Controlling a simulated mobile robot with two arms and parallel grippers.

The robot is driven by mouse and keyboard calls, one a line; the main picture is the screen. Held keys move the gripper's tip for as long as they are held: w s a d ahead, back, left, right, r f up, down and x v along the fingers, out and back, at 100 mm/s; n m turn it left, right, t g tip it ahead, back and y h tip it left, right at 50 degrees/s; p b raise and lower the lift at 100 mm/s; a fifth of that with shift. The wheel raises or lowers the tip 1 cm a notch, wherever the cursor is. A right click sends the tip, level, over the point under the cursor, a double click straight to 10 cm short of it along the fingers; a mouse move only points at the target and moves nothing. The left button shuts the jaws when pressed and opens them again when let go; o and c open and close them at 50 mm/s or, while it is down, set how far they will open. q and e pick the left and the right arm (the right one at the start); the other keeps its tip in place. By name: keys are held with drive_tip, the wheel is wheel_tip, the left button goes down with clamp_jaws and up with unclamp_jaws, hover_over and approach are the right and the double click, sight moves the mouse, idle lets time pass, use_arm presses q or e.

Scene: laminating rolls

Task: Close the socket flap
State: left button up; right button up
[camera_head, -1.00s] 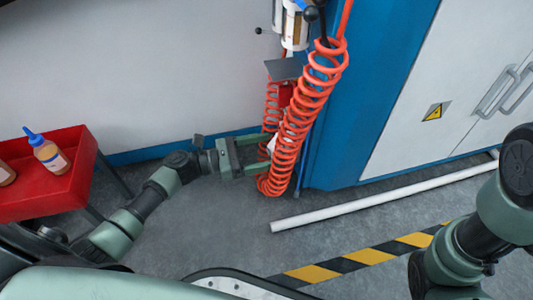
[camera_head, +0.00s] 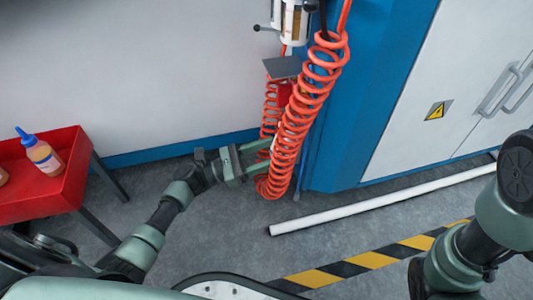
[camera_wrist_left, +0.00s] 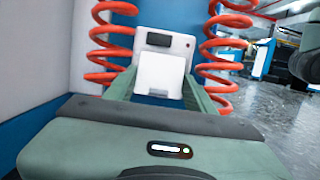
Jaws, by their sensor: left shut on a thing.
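In the left wrist view the socket (camera_wrist_left: 165,43) is a white box with a dark opening in its upper part. Its white flap (camera_wrist_left: 160,76) stands below the dark opening, so the opening is uncovered. My left gripper (camera_wrist_left: 161,88) reaches toward the socket, with one green finger on each side of the flap, shut on it. In the head view my left gripper (camera_head: 262,151) reaches in behind the red coiled hose, which largely hides the socket and flap. My right arm shows at the right edge, but its gripper is out of view.
A red coiled hose (camera_head: 302,115) hangs close in front of my left fingers, with more coils behind. A blue column and a grey cabinet (camera_head: 440,70) stand right. A white pipe (camera_head: 380,198) lies on the floor. A red cart (camera_head: 60,190) with bottles stands left.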

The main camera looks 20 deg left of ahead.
use_arm(q)
drive_tip(key=shift+f, duration=0.1)
drive_tip(key=o, duration=1.4)
drive_tip(key=shift+s+a+p, duration=0.2)
drive_tip(key=shift+a+p, duration=0.1)
drive_tip(key=p+v, duration=0.2)
drive_tip(key=v, duration=0.5)
drive_tip(key=shift+f+p, duration=0.15)
drive_tip(key=shift+p, duration=0.15)
